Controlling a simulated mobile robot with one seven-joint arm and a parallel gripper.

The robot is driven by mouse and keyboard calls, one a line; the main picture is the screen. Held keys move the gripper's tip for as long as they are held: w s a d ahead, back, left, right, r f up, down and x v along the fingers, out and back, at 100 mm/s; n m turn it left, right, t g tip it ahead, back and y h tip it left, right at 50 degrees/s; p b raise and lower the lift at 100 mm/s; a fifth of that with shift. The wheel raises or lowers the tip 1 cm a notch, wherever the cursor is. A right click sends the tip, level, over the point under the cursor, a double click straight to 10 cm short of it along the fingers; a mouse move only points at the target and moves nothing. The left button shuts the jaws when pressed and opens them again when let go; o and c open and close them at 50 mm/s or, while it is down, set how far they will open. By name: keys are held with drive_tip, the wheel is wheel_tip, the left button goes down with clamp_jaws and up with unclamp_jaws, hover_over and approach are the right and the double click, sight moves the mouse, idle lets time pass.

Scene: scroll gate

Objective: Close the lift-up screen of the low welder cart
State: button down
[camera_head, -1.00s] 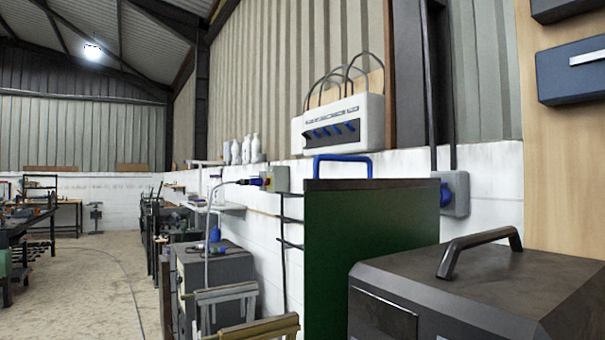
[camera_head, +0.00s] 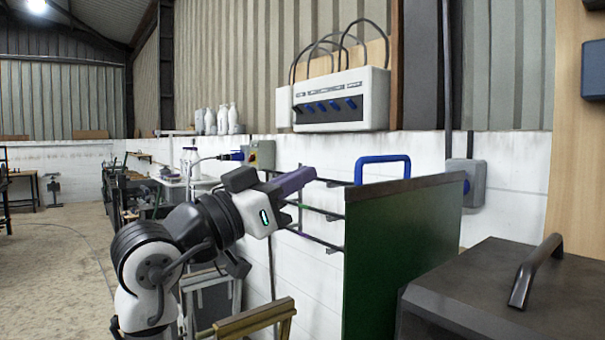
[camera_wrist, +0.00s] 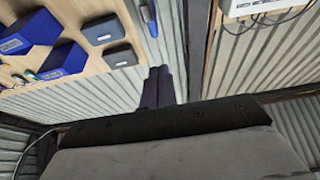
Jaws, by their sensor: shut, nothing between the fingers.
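A green upright panel (camera_head: 405,265) with a dark top edge stands at centre right in the head view. A blue handle (camera_head: 383,160) shows just above and behind its top edge. I cannot tell for sure whether this panel is the cart's screen. My gripper (camera_head: 311,174) is left of the panel, apart from it in the picture, with its shut, empty fingers pointing right and slightly up. Its dark fingers also show in the wrist view (camera_wrist: 162,86), against corrugated wall. The wrist view does not show the green panel or blue handle.
A dark metal box (camera_head: 495,285) with a bar handle (camera_head: 535,270) stands at the right front. A wooden frame (camera_head: 250,318) is below my arm. Dark rods stick out between the white wall and the panel. Open floor (camera_head: 60,260) lies at left.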

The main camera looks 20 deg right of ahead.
drive_tip(key=r+p+x, duration=0.1)
drive_tip(key=p+x, duration=0.3)
drive_tip(key=x, duration=0.4)
drive_tip(key=shift+w+d+f+p, duration=0.1)
drive_tip(key=shift+f+p, duration=0.3)
drive_tip(key=shift+f, duration=2)
wheel_tip(320, 180, down, 41)
drive_tip(key=b, duration=3.2)
drive_tip(key=shift+b, duration=0.3)
